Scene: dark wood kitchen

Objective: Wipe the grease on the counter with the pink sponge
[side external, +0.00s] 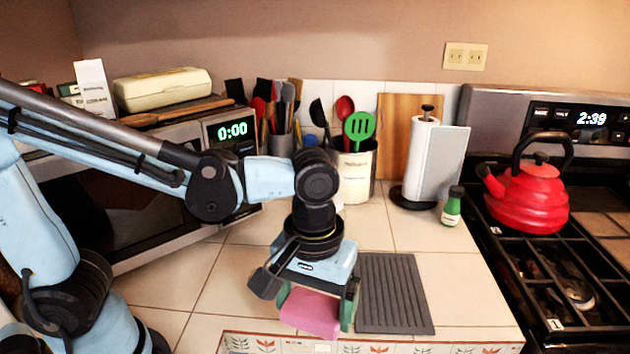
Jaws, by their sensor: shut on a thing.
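My gripper (311,301) is shut on the pink sponge (311,313), which sits between its green-padded fingers. The gripper points down near the counter's front edge, above the patterned tile border. I cannot tell whether the sponge touches the counter (385,235). The counter is beige tile with visible grout lines. No grease shows clearly in this view; the gripper and arm hide part of the counter.
A dark ribbed mat (392,293) lies just right of the gripper. Behind stand a paper towel holder (432,160), a small green bottle (452,207) and a utensil crock (356,177). A red kettle (530,195) sits on the stove at right. A microwave (150,205) stands at left.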

